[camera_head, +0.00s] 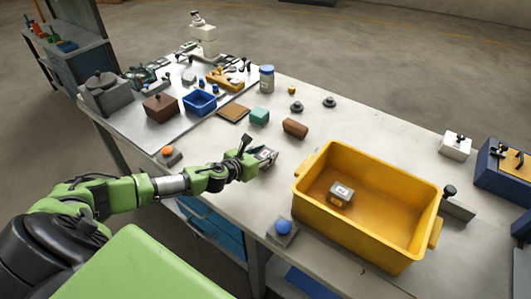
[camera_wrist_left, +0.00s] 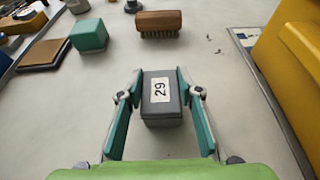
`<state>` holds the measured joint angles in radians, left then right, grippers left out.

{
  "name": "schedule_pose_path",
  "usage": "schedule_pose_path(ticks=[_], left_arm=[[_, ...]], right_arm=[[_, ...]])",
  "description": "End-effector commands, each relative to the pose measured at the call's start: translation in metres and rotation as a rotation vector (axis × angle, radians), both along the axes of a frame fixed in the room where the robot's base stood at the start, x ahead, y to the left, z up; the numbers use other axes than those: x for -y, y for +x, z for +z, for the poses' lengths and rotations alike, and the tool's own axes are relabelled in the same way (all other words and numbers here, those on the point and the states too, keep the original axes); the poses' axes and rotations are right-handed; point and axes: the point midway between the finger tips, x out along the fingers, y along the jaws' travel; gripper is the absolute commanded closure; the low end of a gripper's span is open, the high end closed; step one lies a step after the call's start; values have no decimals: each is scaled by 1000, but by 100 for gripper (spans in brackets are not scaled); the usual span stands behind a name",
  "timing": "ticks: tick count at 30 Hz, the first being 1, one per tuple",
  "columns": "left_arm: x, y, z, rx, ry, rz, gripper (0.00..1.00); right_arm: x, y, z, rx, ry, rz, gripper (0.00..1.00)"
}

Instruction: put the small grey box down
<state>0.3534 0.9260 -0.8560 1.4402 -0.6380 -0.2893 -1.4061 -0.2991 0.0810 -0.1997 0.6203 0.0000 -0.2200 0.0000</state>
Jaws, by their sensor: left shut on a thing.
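The small grey box (camera_wrist_left: 162,112) has a white label reading 29 and sits between the teal fingers of my left gripper (camera_wrist_left: 160,84) in the left wrist view. The gripper is shut on its sides. In the head view my left gripper (camera_head: 266,157) is low over the pale workbench (camera_head: 345,128), left of the yellow bin. I cannot tell whether the box touches the bench. Another grey box with a white label (camera_head: 341,193) lies inside the yellow bin (camera_head: 330,232). My right gripper is not in view.
A brown brush (camera_head: 295,128), a teal block (camera_head: 259,116) and a brown flat pad (camera_head: 233,113) lie beyond the gripper. A blue button (camera_head: 283,227) and an orange button (camera_head: 168,153) are near the front edge. Bare bench surrounds the gripper.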

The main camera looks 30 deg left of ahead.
Motion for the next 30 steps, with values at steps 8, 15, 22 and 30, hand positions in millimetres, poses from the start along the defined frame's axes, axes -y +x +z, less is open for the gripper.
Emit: schedule_pose_path(ticks=[8, 15, 22, 30], left_arm=[[0, 0, -3, 1, 1, 0, 94], [0, 0, -3, 0, 1, 0, 50], [0, 0, -1, 0, 1, 0, 50], [-3, -23, 8, -2, 4, -3, 50]], right_arm=[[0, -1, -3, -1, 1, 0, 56], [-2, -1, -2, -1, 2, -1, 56], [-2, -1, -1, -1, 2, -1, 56], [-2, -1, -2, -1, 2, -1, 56]])
